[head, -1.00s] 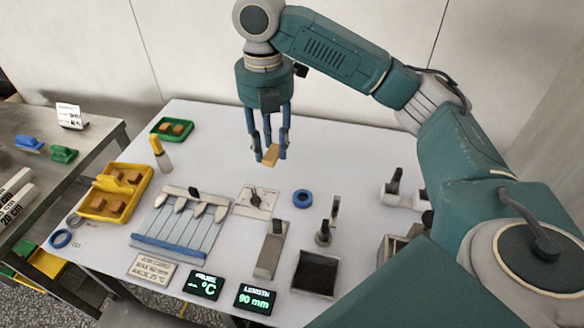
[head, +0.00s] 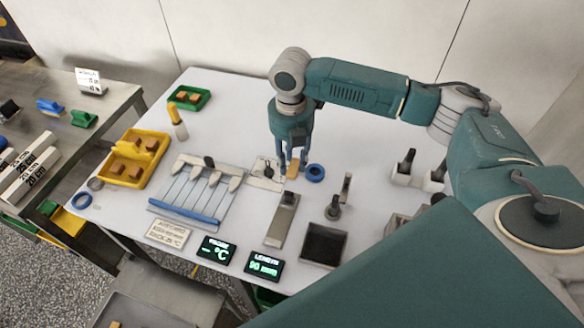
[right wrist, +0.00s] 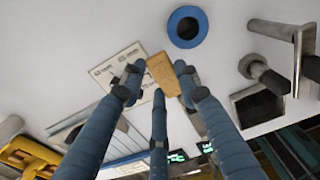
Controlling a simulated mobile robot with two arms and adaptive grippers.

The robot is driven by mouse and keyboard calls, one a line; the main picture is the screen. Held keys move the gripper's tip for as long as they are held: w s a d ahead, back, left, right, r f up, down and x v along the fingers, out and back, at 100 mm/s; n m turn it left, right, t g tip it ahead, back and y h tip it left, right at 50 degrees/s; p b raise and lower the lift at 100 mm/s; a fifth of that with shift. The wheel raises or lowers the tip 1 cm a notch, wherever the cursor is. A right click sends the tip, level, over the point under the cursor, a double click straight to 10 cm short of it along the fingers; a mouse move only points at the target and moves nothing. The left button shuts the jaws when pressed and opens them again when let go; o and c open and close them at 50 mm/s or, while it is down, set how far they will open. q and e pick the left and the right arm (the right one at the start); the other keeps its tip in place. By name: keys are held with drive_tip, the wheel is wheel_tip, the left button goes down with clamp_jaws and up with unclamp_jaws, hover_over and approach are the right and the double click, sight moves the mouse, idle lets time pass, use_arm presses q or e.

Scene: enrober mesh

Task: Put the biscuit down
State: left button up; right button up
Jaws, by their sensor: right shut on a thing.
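The biscuit (head: 293,171) is a small tan block, held at the tips of my right gripper (head: 289,168). The right wrist view also shows the biscuit (right wrist: 163,74) between the blue fingers of the right gripper (right wrist: 158,80). The fingers are shut on it. It is low, over or at the table beside the white printed plate (head: 264,172); I cannot tell whether it touches the surface. A blue ring (head: 315,173) lies just right of it. My left gripper is not in view.
A slatted rack (head: 188,194) with a blue bar lies to the left. A yellow tray (head: 131,179) and a green tray (head: 205,99) hold brown blocks. A steel plate (head: 281,222) and a dark square bin (head: 323,244) are in front. The table's back right is clear.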

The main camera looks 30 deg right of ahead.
sight(292, 165)
drive_tip(key=shift+f+p, duration=0.3)
drive_tip(key=shift+f, duration=1.7)
drive_tip(key=shift+f, duration=0.1)
drive_tip(key=o, duration=0.6)
